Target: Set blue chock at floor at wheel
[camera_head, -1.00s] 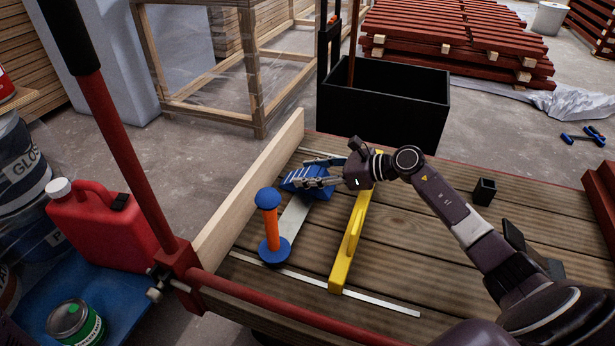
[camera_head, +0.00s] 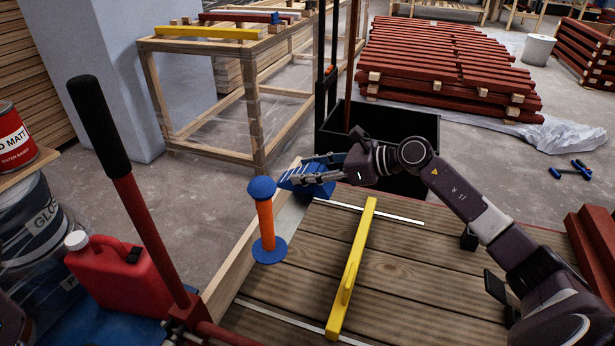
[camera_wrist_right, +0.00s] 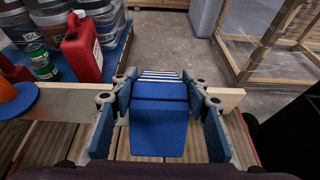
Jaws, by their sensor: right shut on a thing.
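My right gripper (camera_head: 300,178) is shut on the blue chock (camera_head: 322,189), at the far left corner of the plank deck, beyond the orange post. In the right wrist view the chock (camera_wrist_right: 160,125) sits between the two fingers of the gripper (camera_wrist_right: 160,110), with a ribbed, light-striped end pointing away. The chock is held above the deck, near the pale upright board (camera_wrist_right: 62,103). Fingers and arm hide part of it in the head view. No wheel can be made out. My left gripper is not in view.
A black bin (camera_head: 415,125) is behind the arm. The red jerrycan (camera_head: 120,275) is at left. Open concrete floor (camera_head: 215,195) lies beyond the board.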

